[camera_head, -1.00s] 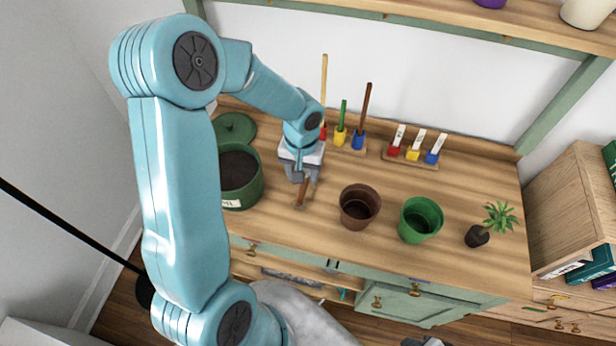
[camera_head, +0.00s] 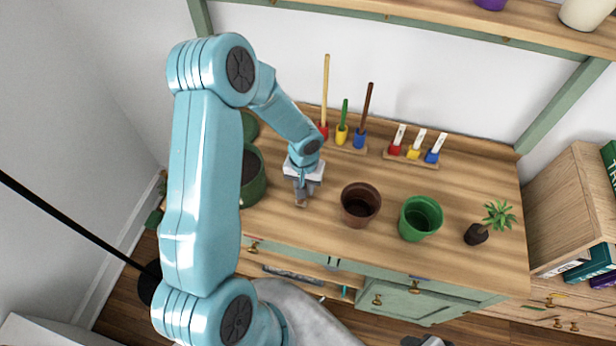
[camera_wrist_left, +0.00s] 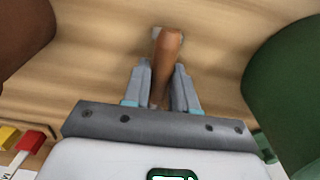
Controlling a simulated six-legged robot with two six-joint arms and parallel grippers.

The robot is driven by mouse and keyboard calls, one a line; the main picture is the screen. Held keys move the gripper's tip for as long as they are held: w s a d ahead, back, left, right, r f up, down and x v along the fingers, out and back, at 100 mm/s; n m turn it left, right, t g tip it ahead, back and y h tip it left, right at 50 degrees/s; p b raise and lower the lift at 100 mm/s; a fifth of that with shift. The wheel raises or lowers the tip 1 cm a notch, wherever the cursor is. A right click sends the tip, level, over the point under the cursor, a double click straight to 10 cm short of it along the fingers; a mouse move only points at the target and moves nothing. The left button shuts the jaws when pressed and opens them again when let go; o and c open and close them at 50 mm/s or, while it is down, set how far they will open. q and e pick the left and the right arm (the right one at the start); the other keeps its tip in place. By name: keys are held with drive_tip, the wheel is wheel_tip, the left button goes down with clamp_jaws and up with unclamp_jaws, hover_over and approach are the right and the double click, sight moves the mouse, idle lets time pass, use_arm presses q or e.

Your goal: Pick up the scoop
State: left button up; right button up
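The scoop shows as a brown wooden handle (camera_wrist_left: 167,50) in the left wrist view. In the head view only a short brown end (camera_head: 301,203) shows below my left gripper (camera_head: 302,190); the rest of the scoop is hidden. My left gripper (camera_wrist_left: 162,85) points down at the bench, one finger on each side of the handle. A narrow gap seems to show beside the handle, so the fingers look open around it. At the bottom edge of the head view a dark grey part (camera_head: 428,341) seems to be my right gripper, mostly cut off.
A green pot of soil (camera_head: 253,185) stands left of my left gripper, and a brown pot (camera_head: 360,204) stands right of it. Further right are a green pot (camera_head: 420,217) and a small plant (camera_head: 480,234). Upright tools (camera_head: 341,135) and labelled markers (camera_head: 414,150) stand behind.

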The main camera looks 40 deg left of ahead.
use_arm(q)
clamp_jaws()
drive_tip(key=shift+r, duration=0.1)
wheel_tip(320, 180, up, 20)
